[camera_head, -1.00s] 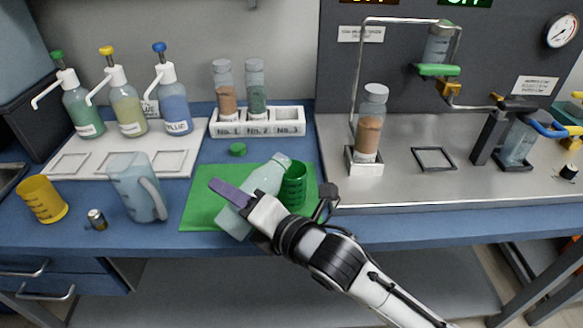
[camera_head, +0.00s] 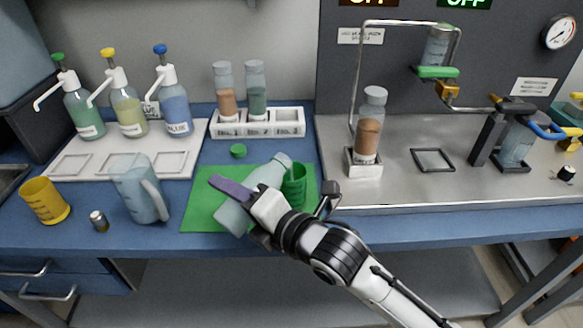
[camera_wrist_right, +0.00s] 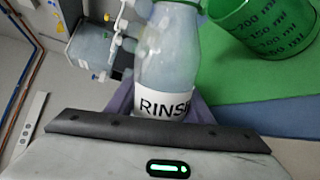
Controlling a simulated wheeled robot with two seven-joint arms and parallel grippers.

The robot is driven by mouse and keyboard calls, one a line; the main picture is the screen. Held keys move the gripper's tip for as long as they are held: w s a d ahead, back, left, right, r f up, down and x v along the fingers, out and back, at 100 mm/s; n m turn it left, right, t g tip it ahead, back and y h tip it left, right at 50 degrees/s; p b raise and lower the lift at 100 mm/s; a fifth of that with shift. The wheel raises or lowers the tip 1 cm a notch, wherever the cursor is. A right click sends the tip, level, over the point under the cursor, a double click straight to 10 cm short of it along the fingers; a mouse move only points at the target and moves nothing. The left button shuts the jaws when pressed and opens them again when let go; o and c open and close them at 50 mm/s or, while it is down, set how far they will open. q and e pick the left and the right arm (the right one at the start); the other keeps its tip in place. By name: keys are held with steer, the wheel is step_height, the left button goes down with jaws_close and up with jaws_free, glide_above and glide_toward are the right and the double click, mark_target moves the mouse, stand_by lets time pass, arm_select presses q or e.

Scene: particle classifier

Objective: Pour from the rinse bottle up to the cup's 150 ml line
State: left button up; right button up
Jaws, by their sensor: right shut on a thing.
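My right gripper (camera_head: 236,196) is shut on the rinse bottle (camera_head: 268,174), a pale translucent bottle, with one purple finger seen across it. The bottle leans up and to the right, its mouth near the green cup's rim. In the right wrist view the bottle (camera_wrist_right: 168,60) shows its RINSE label between the purple fingers. The green cup (camera_head: 296,186) stands upright, partly hidden by the bottle and gripper. Its dark ml marks, including a 150 line, show on the cup in the wrist view (camera_wrist_right: 268,32). No stream is visible, and I cannot tell the cup's liquid level. My left gripper is out of view.
The green mat (camera_head: 200,212) lies under the cup. A green cap (camera_head: 238,151) lies behind it. A pale blue jug (camera_head: 138,192), a small metal cylinder (camera_head: 99,221) and a yellow cup (camera_head: 44,201) stand at left. A white rack (camera_head: 290,122) with two bottles stands behind.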

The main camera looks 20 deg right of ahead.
steer(key=shift+d+r+p, duration=0.1)
steer(key=shift+r+p, duration=0.35)
steer(key=shift+p, duration=0.15)
steer(key=shift+w+r+m+p, duration=0.1)
steer(key=shift+r+m+p, duration=0.1)
steer(key=shift+m+p, duration=0.25)
stand_by(0.5)
steer(key=shift+r+m+g+p, duration=0.3)
steer(key=shift+r+m+p, duration=0.25)
steer(key=shift+p, duration=0.5)
stand_by(1.2)
